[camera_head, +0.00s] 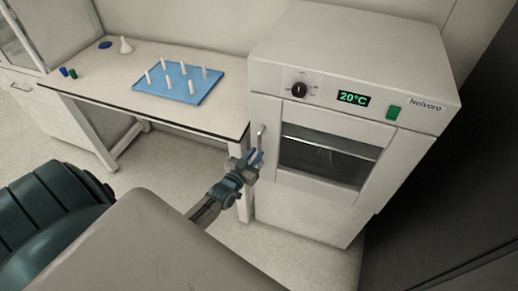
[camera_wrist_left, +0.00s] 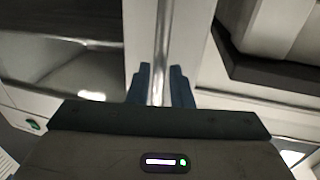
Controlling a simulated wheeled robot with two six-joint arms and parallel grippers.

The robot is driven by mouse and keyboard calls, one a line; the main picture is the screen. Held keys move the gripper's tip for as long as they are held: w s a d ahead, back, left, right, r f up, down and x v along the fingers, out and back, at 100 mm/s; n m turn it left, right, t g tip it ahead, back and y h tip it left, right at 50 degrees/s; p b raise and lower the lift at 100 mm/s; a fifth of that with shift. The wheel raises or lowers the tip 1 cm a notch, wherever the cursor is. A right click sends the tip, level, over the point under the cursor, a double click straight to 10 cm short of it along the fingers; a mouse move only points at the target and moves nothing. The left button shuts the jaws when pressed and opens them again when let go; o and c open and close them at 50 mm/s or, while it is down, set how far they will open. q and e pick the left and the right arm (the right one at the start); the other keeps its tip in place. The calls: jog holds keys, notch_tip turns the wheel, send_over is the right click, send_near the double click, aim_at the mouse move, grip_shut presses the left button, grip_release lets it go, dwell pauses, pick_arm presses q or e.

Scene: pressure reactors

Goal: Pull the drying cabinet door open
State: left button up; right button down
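The drying cabinet (camera_head: 350,90) is a white box with a green 20°C display. Its windowed door (camera_head: 325,165) is shut. The upright metal bar handle (camera_head: 261,135) is at the door's left edge. My left gripper (camera_head: 256,157) is at the lower part of this handle. In the left wrist view the bar handle (camera_wrist_left: 161,50) runs between the two dark blue fingers (camera_wrist_left: 161,85), with a narrow gap seeming to show beside it. The fingers look apart, not clamped on the bar. My right gripper is not in view.
A bench (camera_head: 125,80) stands left of the cabinet, with a blue tray (camera_head: 178,95) of several white upright pieces, a white funnel (camera_head: 126,46) and small caps (camera_head: 68,72). A dark tall surface (camera_head: 450,190) is close on the right. Open floor (camera_head: 175,165) lies before the bench.

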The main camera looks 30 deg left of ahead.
pick_arm(q)
jog(key=shift+w, duration=1.6)
